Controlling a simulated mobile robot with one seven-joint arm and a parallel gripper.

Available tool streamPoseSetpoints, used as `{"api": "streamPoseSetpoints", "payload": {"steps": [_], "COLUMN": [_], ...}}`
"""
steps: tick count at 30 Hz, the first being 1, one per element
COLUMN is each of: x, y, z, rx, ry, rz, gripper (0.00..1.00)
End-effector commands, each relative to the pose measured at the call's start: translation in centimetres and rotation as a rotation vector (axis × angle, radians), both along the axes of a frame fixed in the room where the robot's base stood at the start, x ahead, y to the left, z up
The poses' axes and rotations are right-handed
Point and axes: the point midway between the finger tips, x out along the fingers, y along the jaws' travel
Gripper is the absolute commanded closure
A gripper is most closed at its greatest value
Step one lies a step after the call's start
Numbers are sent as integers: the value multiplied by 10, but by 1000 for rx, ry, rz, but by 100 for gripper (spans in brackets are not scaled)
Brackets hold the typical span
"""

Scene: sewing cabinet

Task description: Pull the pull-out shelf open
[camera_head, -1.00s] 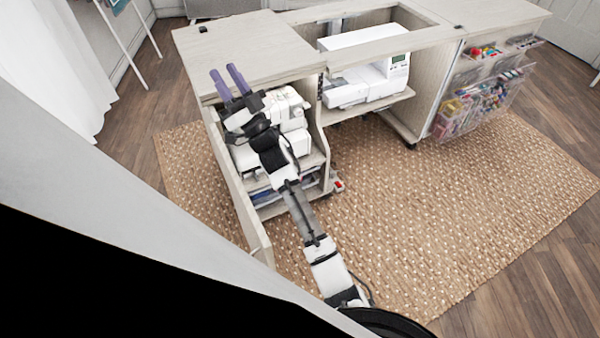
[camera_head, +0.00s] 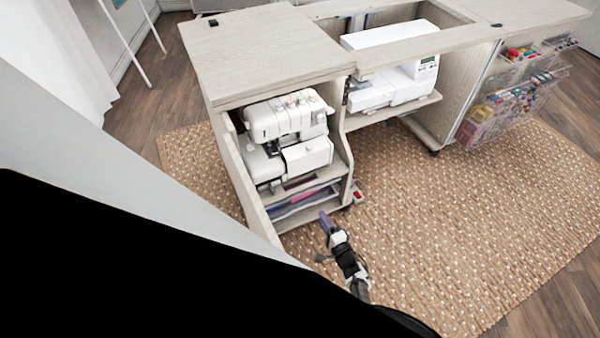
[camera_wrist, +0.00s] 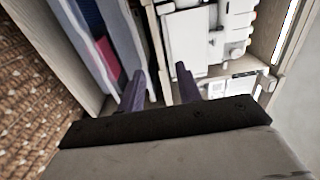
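The pull-out shelf (camera_head: 318,182) is a pale wood board under the white overlock machine (camera_head: 290,130) in the cabinet's left bay. How far out it sits is hard to tell. My gripper (camera_head: 326,218) is low in front of this bay, near the bottom compartment. I cannot tell whether the fingers touch the shelf edge.
A lower compartment holds folded blue and pink items (camera_head: 303,200). A sewing machine (camera_head: 395,85) sits in the middle bay. Clear bins (camera_head: 510,105) hang at right. The woven rug (camera_head: 460,220) in front is clear.

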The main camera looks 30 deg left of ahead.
Motion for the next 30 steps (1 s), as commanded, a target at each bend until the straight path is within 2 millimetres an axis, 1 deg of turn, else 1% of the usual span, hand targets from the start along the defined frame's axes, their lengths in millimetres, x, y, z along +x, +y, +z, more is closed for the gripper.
{"api": "streamPoseSetpoints", "payload": {"steps": [4, 8, 11, 22, 27, 30], "x": [-2, 1, 7, 40, 53, 60], "y": [-5, 0, 12, 70, 92, 101], "z": [-7, -9, -11, -12, -11, -10], "rx": [0, 1, 0, 1, 1, 0], "ry": [21, 22, 21, 19, 19, 21], "rz": [-2, -1, 1, 3, 1, 0], "gripper": [65, 65, 65, 65, 65, 65]}}
